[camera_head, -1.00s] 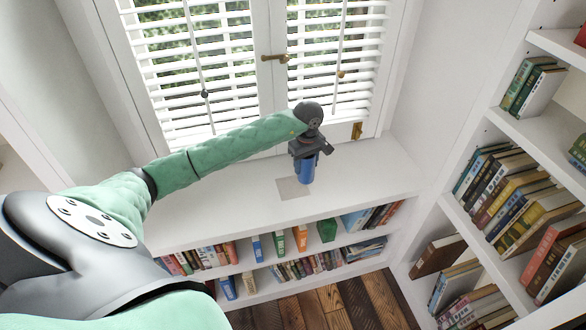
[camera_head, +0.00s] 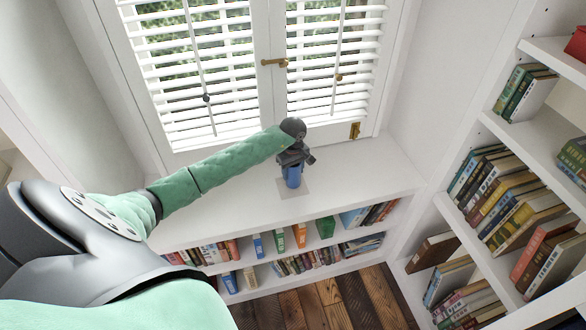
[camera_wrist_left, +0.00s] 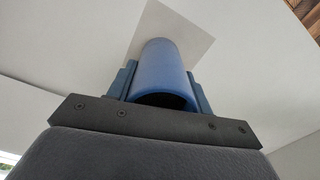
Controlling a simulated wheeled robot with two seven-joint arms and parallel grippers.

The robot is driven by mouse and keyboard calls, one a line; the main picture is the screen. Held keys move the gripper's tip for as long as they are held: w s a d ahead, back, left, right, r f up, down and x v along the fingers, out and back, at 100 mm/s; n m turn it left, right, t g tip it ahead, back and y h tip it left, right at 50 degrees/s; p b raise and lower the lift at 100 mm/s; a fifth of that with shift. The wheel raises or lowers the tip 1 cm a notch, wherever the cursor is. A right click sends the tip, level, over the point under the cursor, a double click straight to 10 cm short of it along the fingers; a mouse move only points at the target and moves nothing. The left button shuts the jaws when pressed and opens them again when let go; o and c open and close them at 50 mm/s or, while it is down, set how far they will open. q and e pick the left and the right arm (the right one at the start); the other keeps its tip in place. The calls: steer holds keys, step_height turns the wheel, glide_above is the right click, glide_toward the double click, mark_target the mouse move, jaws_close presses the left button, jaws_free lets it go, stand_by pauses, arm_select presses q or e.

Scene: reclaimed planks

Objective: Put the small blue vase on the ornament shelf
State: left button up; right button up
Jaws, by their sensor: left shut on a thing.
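The small blue vase (camera_head: 293,178) is upright at the white shelf top (camera_head: 235,203) below the window. It also shows in the left wrist view (camera_wrist_left: 163,70), with its dark open mouth towards my wrist. My left gripper (camera_head: 293,164) is shut on the vase from above, with one finger on each side of it. A light grey square patch (camera_head: 303,190) on the shelf top lies under or just behind the vase's lower end; I cannot tell whether the base touches it. My right gripper is not in view.
Window shutters (camera_head: 230,68) stand behind the shelf top. Books (camera_head: 305,262) fill the shelves below. A tall white bookcase (camera_head: 490,125) with several books stands at the right. The shelf top is otherwise bare.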

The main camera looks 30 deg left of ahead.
arm_select(q)
steer(key=shift+f, duration=0.1)
stand_by(0.3)
steer(key=shift+f, duration=0.1)
steer(key=o, duration=1.1)
steer(key=shift+c, duration=0.2)
steer(key=shift+r, duration=0.2)
